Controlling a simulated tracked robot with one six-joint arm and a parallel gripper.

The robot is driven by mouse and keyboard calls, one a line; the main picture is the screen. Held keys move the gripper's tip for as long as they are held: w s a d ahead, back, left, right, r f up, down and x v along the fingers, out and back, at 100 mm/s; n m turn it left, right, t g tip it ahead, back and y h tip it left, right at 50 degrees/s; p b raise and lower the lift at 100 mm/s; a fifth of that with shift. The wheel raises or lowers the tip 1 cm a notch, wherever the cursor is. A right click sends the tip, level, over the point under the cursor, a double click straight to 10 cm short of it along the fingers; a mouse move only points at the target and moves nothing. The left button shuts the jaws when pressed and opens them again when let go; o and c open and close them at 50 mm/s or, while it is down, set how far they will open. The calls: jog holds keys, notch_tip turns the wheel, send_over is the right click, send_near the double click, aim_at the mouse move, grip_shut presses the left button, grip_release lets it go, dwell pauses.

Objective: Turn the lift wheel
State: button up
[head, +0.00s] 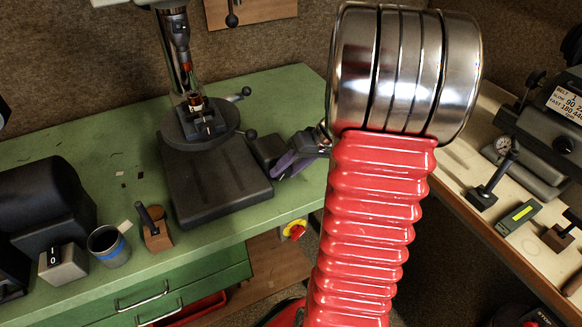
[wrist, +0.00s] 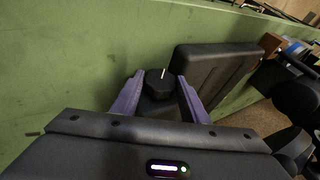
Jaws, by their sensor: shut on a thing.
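The lift wheel is a small dark, faceted knob (wrist: 158,86) with a white mark on top, seen in the wrist view. My gripper (wrist: 157,92) has its two purple fingers on either side of it, shut on it. In the head view my gripper (head: 290,162) is at the right side of the drill press (head: 215,187), beside its dark base. The wheel is mostly hidden there by the fingers. The press has a round table (head: 172,137) on its column, with ball-ended handles at its right side.
A red-yellow stop button (head: 294,229) sits low near the bench front. Gauges stand on the right bench (head: 470,160).

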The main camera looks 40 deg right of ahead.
jog(key=shift+d+f, duration=0.1)
jog(key=shift+d, duration=0.05)
jog(key=y, duration=0.1)
jog(key=t+y, duration=0.1)
jog(key=m+y, duration=0.1)
jog(key=shift+s+d+f+y, duration=0.1)
jog(key=shift+d+f+y, duration=0.1)
jog(key=shift+f+y, duration=0.1)
jog(key=shift+d+f+m+t+y, duration=0.15)
jog(key=shift+m+t+y, duration=0.1)
jog(key=shift+t+y, duration=0.55)
jog(key=shift+a+f+m+t+y, duration=0.15)
jog(key=shift+m+t+y, duration=0.2)
jog(key=shift+y, duration=0.75)
jog(key=shift+d, duration=0.1)
jog(key=o, duration=1)
